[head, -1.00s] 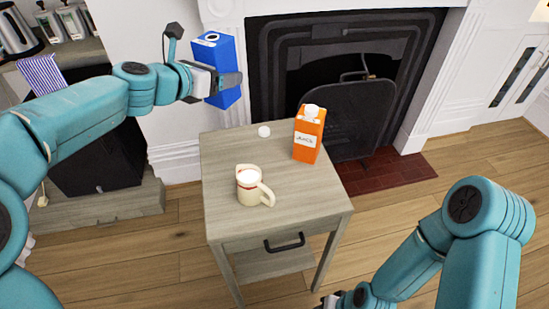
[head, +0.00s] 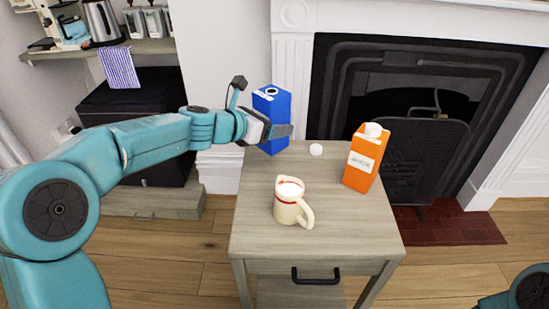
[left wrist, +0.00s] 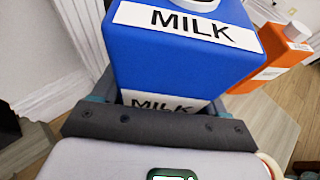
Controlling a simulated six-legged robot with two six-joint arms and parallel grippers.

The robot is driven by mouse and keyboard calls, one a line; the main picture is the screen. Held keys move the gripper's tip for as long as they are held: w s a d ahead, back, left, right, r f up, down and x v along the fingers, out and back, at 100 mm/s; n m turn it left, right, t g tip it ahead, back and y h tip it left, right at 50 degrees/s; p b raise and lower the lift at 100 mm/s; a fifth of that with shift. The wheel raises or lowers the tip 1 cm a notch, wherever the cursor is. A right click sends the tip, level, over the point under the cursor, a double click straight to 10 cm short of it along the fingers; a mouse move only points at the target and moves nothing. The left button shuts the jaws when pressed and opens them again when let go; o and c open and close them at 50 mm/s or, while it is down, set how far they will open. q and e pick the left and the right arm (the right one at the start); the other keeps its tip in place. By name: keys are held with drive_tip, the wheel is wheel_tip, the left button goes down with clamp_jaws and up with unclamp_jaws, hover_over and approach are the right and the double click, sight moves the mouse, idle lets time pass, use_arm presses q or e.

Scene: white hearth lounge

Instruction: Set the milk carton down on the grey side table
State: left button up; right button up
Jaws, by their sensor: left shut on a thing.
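The blue milk carton (head: 270,108) is upright at the back left corner of the grey side table (head: 255,225). Its top shows a dark round opening with a white ring. My left gripper (head: 283,131) is shut around the carton. In the left wrist view the carton (left wrist: 185,60) fills the space before the gripper and shows "MILK" labels. The carton's base overlaps the tabletop in the head view; I cannot tell whether it touches. My right gripper is out of view.
On the table stand an orange carton (head: 363,168) at the right and a cream mug (head: 290,205) near the middle. A small white cap (head: 316,150) lies at the back. The front right of the tabletop is clear. A fireplace (head: 400,85) is behind.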

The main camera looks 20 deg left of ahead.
use_arm(q)
drive_tip(key=shift+f+b, duration=1.9)
drive_tip(key=shift+f, duration=1.1)
drive_tip(key=o, duration=1.4)
drive_tip(key=shift+r, duration=0.1)
drive_tip(key=shift+r+p, duration=0.2)
drive_tip(key=shift+p, duration=0.1)
drive_tip(key=p+v, duration=0.2)
drive_tip(key=v, duration=1)
drive_tip(key=shift+d+f, duration=0.1)
